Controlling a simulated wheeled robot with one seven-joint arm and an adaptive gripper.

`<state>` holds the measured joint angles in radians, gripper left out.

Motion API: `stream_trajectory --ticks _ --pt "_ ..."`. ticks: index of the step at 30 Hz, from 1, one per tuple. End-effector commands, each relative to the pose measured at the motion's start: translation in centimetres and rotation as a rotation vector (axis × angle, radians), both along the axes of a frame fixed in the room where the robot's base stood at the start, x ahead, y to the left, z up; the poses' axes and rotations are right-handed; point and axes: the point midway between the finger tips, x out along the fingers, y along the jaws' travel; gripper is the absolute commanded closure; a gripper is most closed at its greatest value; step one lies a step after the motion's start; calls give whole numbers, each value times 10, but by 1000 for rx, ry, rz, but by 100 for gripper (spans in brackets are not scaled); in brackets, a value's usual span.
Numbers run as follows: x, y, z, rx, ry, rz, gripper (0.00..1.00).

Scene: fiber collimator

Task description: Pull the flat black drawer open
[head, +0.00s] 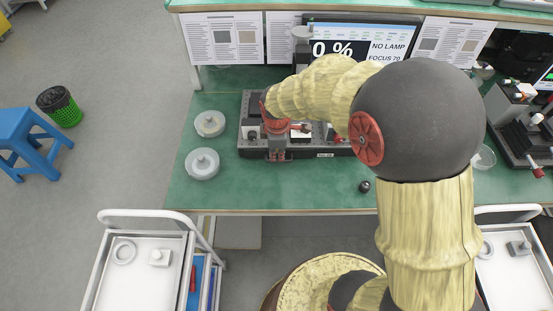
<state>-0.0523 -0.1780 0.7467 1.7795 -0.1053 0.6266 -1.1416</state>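A black and grey bench device (325,150) sits on the green worktop, with a long low dark body and small fittings on top. I cannot make out a separate flat black drawer; my arm covers part of the device. My gripper (279,157) points down at the left part of the device, close to its front edge. Its fingers are small and partly merged with the device behind, so I cannot tell whether they are open, shut or touching it.
Two round pale dishes (202,163) (210,123) stand left of the device. A small black knob (364,186) lies on the green worktop (300,194) in front. A monitor (350,40) stands behind. White trolleys (138,274) (508,270) stand below at both sides.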

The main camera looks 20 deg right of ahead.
Motion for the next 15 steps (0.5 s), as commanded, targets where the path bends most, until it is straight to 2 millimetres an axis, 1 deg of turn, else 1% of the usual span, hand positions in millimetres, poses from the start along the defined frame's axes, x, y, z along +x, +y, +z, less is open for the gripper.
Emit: stream_trajectory --ticks 1,6,9,15 --pt "1 -1 -12 0 2 0 84" --pt "6 -2 -35 0 1 -1 84" --pt "7 -2 -41 0 0 -1 84" --pt "7 -2 -41 0 -1 -2 84"
